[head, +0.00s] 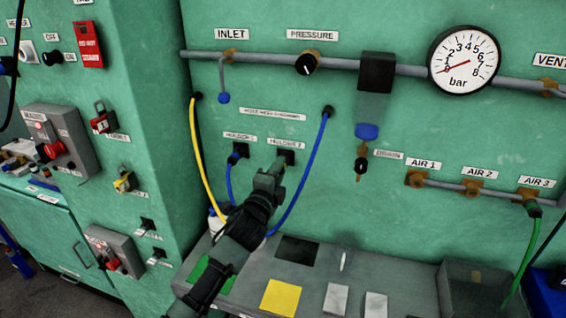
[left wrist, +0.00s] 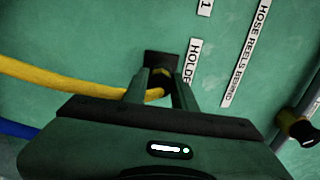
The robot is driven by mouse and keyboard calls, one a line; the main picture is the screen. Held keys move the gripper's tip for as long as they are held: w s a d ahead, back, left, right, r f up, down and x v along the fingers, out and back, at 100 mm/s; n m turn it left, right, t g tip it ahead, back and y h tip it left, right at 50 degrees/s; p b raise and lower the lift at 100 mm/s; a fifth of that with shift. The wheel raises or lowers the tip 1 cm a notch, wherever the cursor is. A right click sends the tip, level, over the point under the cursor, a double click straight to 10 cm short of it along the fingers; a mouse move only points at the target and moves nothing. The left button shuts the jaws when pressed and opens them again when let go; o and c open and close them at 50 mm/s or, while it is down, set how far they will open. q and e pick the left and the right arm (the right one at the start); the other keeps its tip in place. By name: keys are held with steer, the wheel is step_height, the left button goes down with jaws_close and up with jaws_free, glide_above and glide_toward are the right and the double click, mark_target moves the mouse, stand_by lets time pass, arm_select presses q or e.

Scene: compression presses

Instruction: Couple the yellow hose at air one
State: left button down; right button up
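The yellow hose (head: 202,160) hangs from a wall outlet in the head view and runs down behind my left forearm. In the left wrist view the yellow hose (left wrist: 60,80) comes in from the left, and its end lies between my fingers. My left gripper (head: 275,168) is at the holder 2 block (head: 287,155), its fingers (left wrist: 162,82) on either side of the hose end. I cannot tell whether they press on it. The air 1 port (head: 414,179) is on the lower pipe at right, with no hose on it. My right gripper is out of view.
A blue hose (head: 305,160) loops beside my left gripper to the holder 1 block (head: 240,150). A green hose (head: 540,245) hangs from the air 3 port (head: 528,194). Air 2 (head: 471,187) is bare. A drain valve (head: 361,165) projects between the holders and air 1. A grey bench (head: 385,272) lies below.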

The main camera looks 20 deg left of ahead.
arm_select(q)
steer(key=shift+s, duration=0.2)
steer(key=shift+s, duration=0.1)
steer(key=shift+s+p, duration=0.45)
steer(key=shift+s, duration=0.3)
steer(key=shift+s+p, duration=0.3)
steer(key=shift+s, duration=0.05)
steer(key=shift+s, duration=0.35)
steer(key=shift+s+a+p, duration=0.1)
steer(key=shift+s+p, duration=0.8)
steer(key=shift+s, duration=1.05)
